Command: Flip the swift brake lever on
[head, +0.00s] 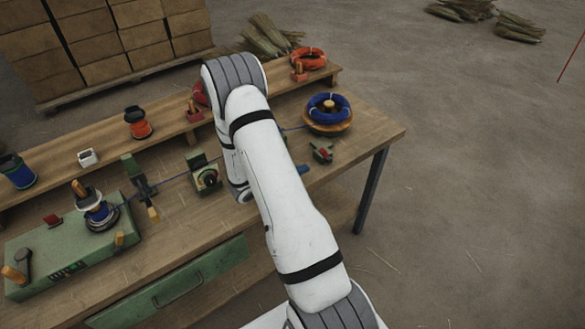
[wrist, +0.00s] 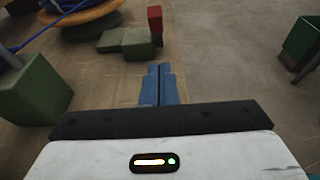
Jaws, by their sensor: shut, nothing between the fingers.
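The swift (head: 343,123) is a round wooden disc carrying a coil of blue wire (head: 328,105), near the right end of the bench. The brake, a small green block (head: 321,154) with a red lever (head: 325,151), sits just in front of it. In the wrist view the green brake block (wrist: 124,41) lies ahead, with its red lever (wrist: 155,18) standing upright at the right end. My gripper (wrist: 159,68) has its blue fingers shut together and empty. They are short of the brake and apart from it. In the head view only a bit of blue finger shows beside my arm.
A green block (wrist: 32,88) stands left of my fingers in the wrist view. Blue wire runs along the bench through a green guide (head: 205,178) to the winder (head: 70,243) at left. A raised shelf (head: 172,135) with coils and spools lines the back.

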